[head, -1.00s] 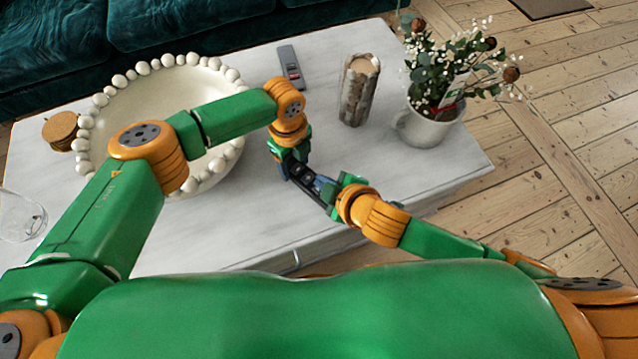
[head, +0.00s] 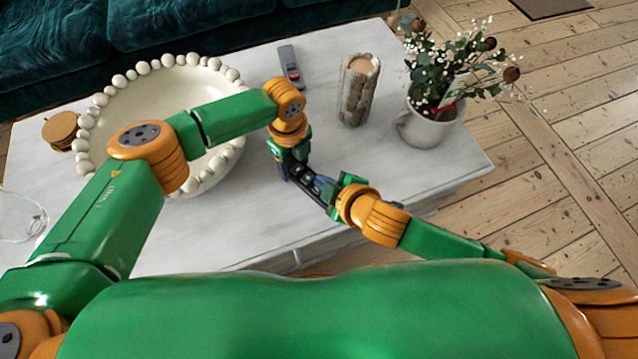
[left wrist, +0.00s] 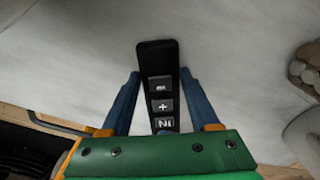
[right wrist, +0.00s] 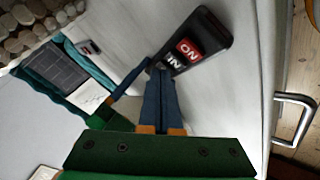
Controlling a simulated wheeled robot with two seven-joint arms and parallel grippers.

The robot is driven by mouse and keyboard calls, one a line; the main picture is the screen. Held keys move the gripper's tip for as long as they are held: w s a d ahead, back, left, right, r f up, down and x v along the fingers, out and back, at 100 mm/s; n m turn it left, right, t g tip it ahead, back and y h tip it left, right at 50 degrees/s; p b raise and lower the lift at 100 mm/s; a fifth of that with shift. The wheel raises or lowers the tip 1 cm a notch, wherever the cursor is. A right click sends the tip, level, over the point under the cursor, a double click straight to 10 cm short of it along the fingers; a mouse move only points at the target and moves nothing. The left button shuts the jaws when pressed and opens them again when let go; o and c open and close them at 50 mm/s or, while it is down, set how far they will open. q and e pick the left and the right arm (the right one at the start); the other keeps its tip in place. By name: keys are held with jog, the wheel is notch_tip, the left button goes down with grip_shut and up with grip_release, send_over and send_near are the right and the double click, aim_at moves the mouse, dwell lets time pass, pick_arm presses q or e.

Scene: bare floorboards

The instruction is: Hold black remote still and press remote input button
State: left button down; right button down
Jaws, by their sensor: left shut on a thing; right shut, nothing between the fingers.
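The black remote (head: 316,196) is held above the table's front part. In the left wrist view the remote (left wrist: 155,58) stands between the two blue fingers of my left gripper (left wrist: 160,78), which is shut on it. Its minus, plus and IN buttons show there. In the right wrist view the remote (right wrist: 213,32) shows a red ON button (right wrist: 188,50) and the IN button (right wrist: 174,62). My right gripper (right wrist: 158,68) is shut and empty, its fingertips at the edge of the IN button. I cannot tell whether the button is pressed down.
A grey remote (head: 290,62) lies on the white table (head: 275,225). A large beaded bowl (head: 115,100) is at the left, near brown coasters (head: 60,130) and a glass (head: 20,218). A candle holder (head: 357,95) and a flower mug (head: 425,128) stand at the right.

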jog(key=shift+f, duration=0.15)
dwell(0.7)
jog(key=shift+f, duration=0.3)
jog(key=shift+f, duration=0.4)
dwell(0.5)
jog(key=shift+r, duration=0.85)
jog(key=shift+r, duration=2.5)
dwell(0.8)
